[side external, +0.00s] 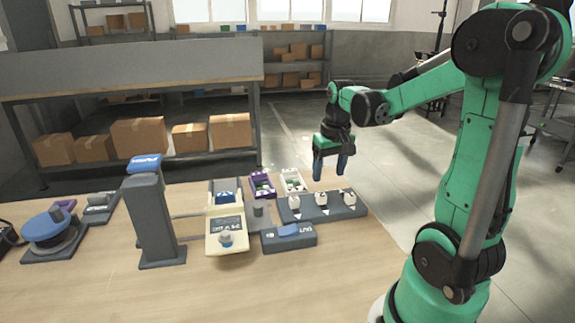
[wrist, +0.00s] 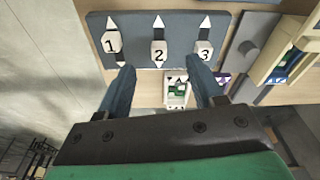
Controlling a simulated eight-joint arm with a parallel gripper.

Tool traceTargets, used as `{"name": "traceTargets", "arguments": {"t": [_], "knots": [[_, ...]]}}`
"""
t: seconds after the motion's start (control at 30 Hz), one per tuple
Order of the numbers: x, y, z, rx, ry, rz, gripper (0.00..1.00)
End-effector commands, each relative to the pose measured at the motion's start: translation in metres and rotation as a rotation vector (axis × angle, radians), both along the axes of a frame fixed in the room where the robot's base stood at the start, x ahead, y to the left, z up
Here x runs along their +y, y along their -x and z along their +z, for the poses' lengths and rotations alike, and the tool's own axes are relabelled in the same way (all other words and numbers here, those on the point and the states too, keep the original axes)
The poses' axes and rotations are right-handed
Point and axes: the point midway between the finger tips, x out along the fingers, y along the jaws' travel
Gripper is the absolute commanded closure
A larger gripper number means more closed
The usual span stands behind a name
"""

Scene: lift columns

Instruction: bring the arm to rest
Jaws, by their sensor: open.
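My gripper (side external: 329,166) hangs at the end of the green arm, above the far right part of the table, and points down. In the wrist view my gripper (wrist: 160,80) has its two blue fingers apart with nothing between them. Below it is a dark panel (side external: 310,209) with three white knobs, which the wrist view shows numbered 1 (wrist: 112,42), 2 (wrist: 158,53) and 3 (wrist: 204,51). The fingers appear clear of the panel and its knobs.
A grey column with a blue top (side external: 150,215) stands on the wooden table (side external: 200,290). The front of the table is clear.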

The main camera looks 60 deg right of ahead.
Motion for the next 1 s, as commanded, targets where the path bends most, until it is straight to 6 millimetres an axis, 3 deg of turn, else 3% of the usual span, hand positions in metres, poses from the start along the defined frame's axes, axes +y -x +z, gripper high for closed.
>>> {"name": "traceTargets", "arguments": {"t": [0.03,0.2,0.4,0.6,1.0], "knots": [[0.027,-0.010,0.007,-0.041,0.030,0.079,0.39],[0.108,-0.027,0.024,-0.214,0.109,0.314,0.39],[0.177,-0.024,0.028,-0.393,0.135,0.519,0.39],[0.202,-0.020,0.028,-0.468,0.133,0.596,0.39],[0.203,-0.020,0.028,-0.472,0.133,0.600,0.39]]}}
